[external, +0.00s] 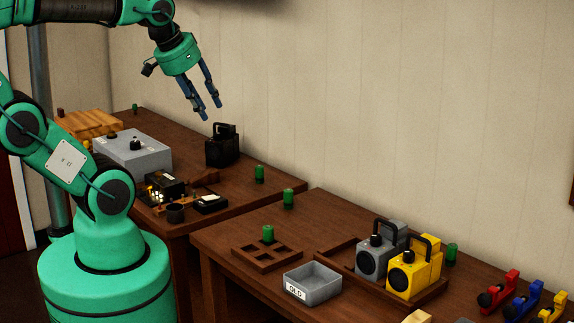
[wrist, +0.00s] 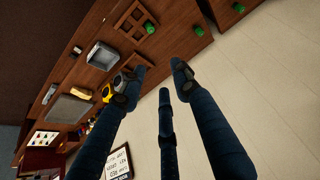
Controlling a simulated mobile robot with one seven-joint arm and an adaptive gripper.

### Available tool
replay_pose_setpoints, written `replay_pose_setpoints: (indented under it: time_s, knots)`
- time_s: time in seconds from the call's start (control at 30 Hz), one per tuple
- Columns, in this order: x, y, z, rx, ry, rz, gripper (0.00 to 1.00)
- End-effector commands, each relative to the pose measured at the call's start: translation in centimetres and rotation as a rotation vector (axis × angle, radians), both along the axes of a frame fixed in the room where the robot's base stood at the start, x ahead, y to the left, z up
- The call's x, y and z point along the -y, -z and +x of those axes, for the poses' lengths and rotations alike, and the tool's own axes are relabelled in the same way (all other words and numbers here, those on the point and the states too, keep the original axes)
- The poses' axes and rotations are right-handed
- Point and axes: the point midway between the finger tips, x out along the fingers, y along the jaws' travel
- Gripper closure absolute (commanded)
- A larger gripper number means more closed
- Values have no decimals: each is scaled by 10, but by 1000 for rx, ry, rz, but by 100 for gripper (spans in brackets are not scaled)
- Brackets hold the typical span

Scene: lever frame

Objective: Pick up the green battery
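Several green batteries, small upright cylinders, show in the external view. Another battery (external: 259,174) stands on the left table, and one more battery (external: 451,253) is behind the yellow lantern. The wrist view shows a battery at the holder (wrist: 150,28), with others beyond (wrist: 198,31) (wrist: 239,7). My gripper (external: 209,115) is raised above the left table, with blue fingers apart and nothing between them. In the wrist view my gripper (wrist: 160,76) is also open, away from every battery.
A grey labelled bin (external: 312,283) sits beside the holder. A wooden tray (external: 431,293) holds a grey lantern (external: 374,258) and a yellow lantern (external: 407,276). A black lantern (external: 222,147) and a grey box (external: 134,152) stand on the left table. The wall is close behind.

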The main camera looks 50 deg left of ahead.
Motion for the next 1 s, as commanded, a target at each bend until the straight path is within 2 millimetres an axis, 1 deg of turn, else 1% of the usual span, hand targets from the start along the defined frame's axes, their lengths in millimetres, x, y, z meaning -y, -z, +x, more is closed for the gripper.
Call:
replay_pose_setpoints:
  time_s: [0.03,0.07,0.1,0.4,0.57,0.67,0.77,0.87,1.0]
  knots:
    - [0,0,0,0,0,0,61]
    - [0,0,0,0,0,0,55]
    - [0,0,0,0,0,0,54]
    - [0,0,1,0,1,0,54]
    - [-2,-4,8,-7,5,6,54]
    - [-5,-8,17,-17,12,14,54]
    - [-9,-14,32,-32,23,26,54]
    - [-15,-20,51,-50,39,40,54]
    - [-26,-27,81,-78,64,62,54]
